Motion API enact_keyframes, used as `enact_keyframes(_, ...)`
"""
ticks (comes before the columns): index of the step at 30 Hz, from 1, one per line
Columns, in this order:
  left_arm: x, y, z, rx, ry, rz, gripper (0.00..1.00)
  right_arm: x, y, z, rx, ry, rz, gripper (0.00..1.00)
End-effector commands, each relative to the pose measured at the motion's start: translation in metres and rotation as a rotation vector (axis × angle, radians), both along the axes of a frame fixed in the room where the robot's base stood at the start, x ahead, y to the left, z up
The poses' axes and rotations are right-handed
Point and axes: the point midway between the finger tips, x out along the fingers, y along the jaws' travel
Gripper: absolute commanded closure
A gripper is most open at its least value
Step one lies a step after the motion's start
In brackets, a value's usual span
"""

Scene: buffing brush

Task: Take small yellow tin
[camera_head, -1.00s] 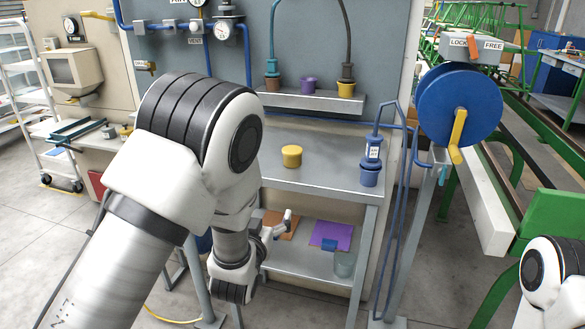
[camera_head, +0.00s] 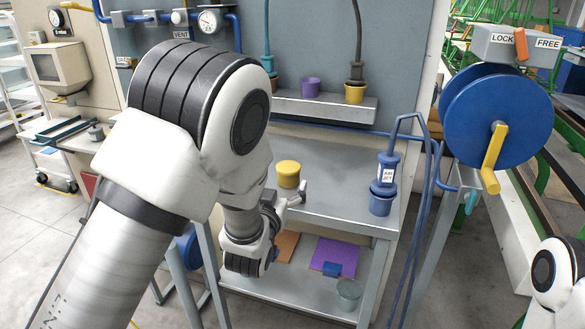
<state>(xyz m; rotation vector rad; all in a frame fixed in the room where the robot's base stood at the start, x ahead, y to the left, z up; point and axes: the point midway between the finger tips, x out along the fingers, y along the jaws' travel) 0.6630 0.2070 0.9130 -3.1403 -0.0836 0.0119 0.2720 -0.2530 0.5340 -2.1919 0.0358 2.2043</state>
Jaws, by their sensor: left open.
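The small yellow tin (camera_head: 288,172) stands upright on the grey metal bench top (camera_head: 335,180), left of its middle. My left gripper (camera_head: 301,193) is open, just below and to the right of the tin in the picture. It looks apart from the tin, and nothing shows between its fingers. My left arm covers the left end of the bench and part of the gripper. Part of my right arm shows at the lower right edge; its gripper is out of view.
A blue reel (camera_head: 497,115) is at right. Below are a purple mat (camera_head: 333,252) and a glass (camera_head: 349,294).

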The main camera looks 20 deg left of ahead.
Motion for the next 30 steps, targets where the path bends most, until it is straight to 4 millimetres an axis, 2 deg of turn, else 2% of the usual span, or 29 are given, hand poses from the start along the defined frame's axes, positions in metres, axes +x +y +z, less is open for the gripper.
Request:
enact_keyframes(12, 0.063, 0.001, 0.003, -0.001, -0.002, 0.0, 0.11, 0.0, 0.0, 0.005, 0.0, 0.001, 0.0, 0.41)
enact_keyframes(18, 0.065, 0.001, 0.003, 0.0, 0.0, 0.0, 0.11, 0.0, 0.0, 0.005, 0.0, 0.001, 0.0, 0.41)
enact_keyframes(19, 0.065, 0.001, 0.003, 0.0, 0.0, 0.0, 0.15, 0.0, 0.0, 0.005, 0.0, 0.001, 0.0, 0.41)
enact_keyframes(20, 0.065, 0.001, 0.003, 0.0, 0.0, 0.0, 0.25, 0.0, 0.0, 0.005, 0.0, 0.001, 0.0, 0.41)
enact_keyframes(24, 0.065, 0.001, 0.003, 0.0, -0.001, 0.0, 0.75, 0.0, 0.0, 0.005, 0.0, 0.001, 0.0, 0.41)
enact_keyframes(26, 0.065, 0.001, 0.003, 0.0, 0.0, 0.0, 0.77, 0.0, 0.0, 0.005, 0.0, 0.001, 0.0, 0.41)
enact_keyframes(27, 0.065, 0.001, 0.003, 0.0, -0.001, 0.0, 0.83, 0.0, 0.0, 0.005, 0.0, 0.001, 0.0, 0.41)
enact_keyframes(30, 0.065, 0.001, 0.003, 0.0, -0.001, 0.0, 0.83, 0.0, 0.0, 0.005, 0.0, 0.001, 0.0, 0.41)
